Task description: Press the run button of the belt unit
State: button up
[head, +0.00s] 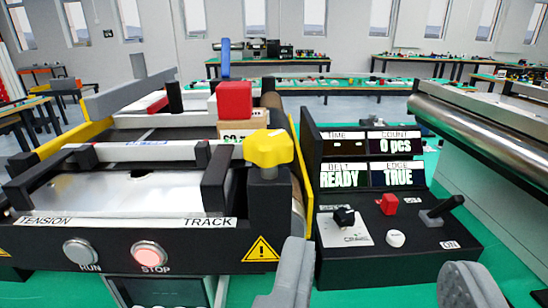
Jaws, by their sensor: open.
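The lower parts of the fingers are cut off by the frame.
A black control box (400,240) with a display reading READY, TRUE and 0 pcs stands right of the belt unit. A yellow knob (268,148) and a red block (234,100) sit on the unit. A metal roller machine (485,125) stands at right. Tables line the back.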

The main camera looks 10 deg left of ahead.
aim_at(79, 252)
jog(key=u, duration=0.95)
